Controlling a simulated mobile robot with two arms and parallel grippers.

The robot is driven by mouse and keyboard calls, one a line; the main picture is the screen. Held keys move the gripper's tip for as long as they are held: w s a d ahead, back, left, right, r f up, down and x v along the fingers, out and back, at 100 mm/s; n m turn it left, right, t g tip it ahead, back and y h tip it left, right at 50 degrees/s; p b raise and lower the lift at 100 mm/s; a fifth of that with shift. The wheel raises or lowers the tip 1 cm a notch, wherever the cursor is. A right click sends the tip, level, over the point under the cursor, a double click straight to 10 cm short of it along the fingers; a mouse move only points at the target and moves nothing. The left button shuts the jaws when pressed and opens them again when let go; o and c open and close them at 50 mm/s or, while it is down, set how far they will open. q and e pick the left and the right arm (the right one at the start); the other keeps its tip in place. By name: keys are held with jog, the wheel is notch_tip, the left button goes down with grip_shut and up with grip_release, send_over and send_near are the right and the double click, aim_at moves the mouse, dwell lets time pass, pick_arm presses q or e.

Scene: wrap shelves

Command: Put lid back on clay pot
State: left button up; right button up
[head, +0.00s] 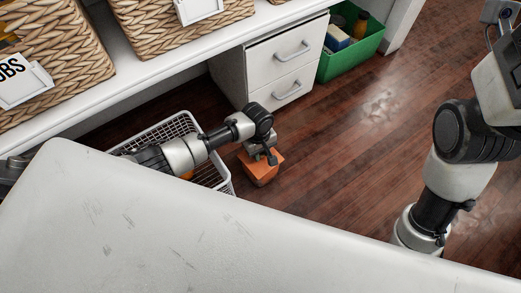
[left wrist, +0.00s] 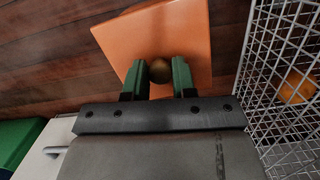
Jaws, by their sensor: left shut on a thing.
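An orange, square clay pot (head: 260,177) stands on the wooden floor in the head view, to the right of a wire basket. Its flat orange lid (left wrist: 190,35) fills the top middle of the left wrist view and has a round brown knob (left wrist: 160,71). My left gripper (head: 267,153) is above the pot, its green fingers (left wrist: 159,78) shut on the knob from both sides. The lid hides the pot in the wrist view. I cannot tell whether the lid touches the pot's rim. My right gripper is out of view; only its arm shows at the right.
A white wire basket (head: 228,187) is close beside the pot, with an orange round thing (left wrist: 298,88) inside. A white drawer unit (head: 284,69) stands behind. A green bin (head: 352,58) is farther right. Woven baskets (head: 58,52) sit on a white shelf. Floor right of the pot is clear.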

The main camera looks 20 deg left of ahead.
pick_arm(q)
jog(key=shift+f, duration=0.1)
dwell(0.3)
jog(key=o, duration=1.5)
